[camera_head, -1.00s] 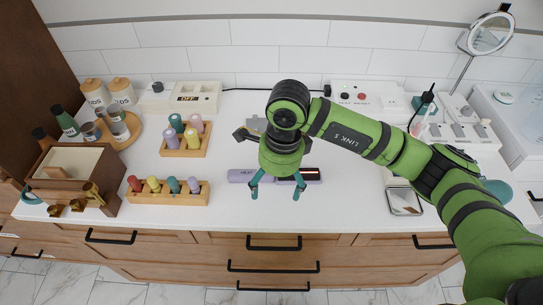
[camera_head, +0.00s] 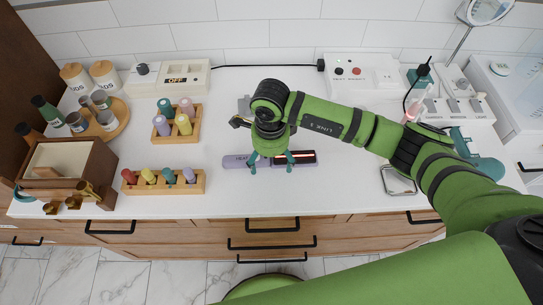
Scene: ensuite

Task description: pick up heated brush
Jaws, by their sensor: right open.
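A long lilac brush-like tool, which looks like the heated brush (camera_head: 238,161), lies flat on the white counter near its front edge. Its left part carries lettering too small to read fully, and its right part is dark with a glowing red-orange strip. My right gripper (camera_head: 271,166) is open over its middle, pointing down, with teal fingers spread along the tool's length. The gripper hides the tool's middle. I cannot tell whether the fingers touch it. My left gripper is not in view.
Wooden racks of coloured rollers (camera_head: 163,181) and a wooden box (camera_head: 68,162) stand left. A white switch box (camera_head: 360,72) is at the back. A small square mirror tray (camera_head: 397,180) lies right. Bare counter (camera_head: 340,195) surrounds the tool.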

